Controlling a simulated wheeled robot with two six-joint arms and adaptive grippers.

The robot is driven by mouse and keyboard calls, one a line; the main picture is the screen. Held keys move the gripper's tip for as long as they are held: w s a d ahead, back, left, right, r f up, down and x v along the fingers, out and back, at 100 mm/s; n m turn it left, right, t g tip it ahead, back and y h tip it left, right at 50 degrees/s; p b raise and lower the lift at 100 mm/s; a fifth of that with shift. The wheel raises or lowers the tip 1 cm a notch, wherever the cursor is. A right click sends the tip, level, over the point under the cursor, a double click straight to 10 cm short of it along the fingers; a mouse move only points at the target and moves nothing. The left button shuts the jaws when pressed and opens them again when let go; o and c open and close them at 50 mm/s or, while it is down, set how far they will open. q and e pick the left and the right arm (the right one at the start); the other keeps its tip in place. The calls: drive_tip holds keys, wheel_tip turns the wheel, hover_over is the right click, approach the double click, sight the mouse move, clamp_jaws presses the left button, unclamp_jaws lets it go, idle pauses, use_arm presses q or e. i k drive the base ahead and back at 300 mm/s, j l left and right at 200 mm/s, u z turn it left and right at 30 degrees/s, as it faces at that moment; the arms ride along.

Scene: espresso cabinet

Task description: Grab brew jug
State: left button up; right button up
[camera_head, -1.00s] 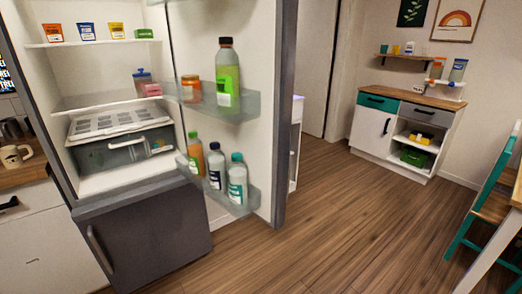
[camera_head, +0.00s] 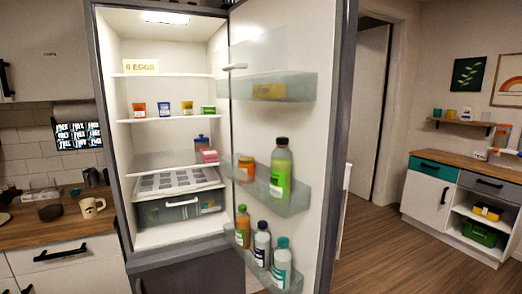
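No object is clearly marked as the brew jug, and I cannot tell which one it is. The open fridge (camera_head: 118,150) holds a dark container with a blue lid (camera_head: 202,143) on a middle shelf. On its open door, a green bottle with a dark cap (camera_head: 280,172) stands in the middle rack beside an orange jar (camera_head: 247,168). Neither gripper is in view.
The fridge door (camera_head: 335,150) stands wide open on the right. A wooden counter (camera_head: 65,225) with a mug (camera_head: 91,207) is at left. Wooden floor (camera_head: 365,245) is clear between the door and a white cabinet (camera_head: 428,200).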

sight(50, 207)
drive_tip(key=i+l+u, duration=0.15)
drive_tip(key=u, duration=0.25)
drive_tip(key=i+l+u, duration=0.15)
drive_tip(key=l+u, duration=0.2)
drive_tip(key=i+l+u, duration=0.1)
drive_tip(key=u, duration=0.3)
drive_tip(key=l+u, duration=0.75)
drive_tip(key=l, duration=2.4)
drive_tip(key=i+j, duration=0.1)
drive_tip(key=j, duration=1.1)
drive_tip(key=i+j, duration=0.15)
drive_tip(key=j, duration=0.4)
drive_tip(key=i+j, duration=0.1)
drive_tip(key=j, duration=1.1)
drive_tip(key=i, duration=0.05)
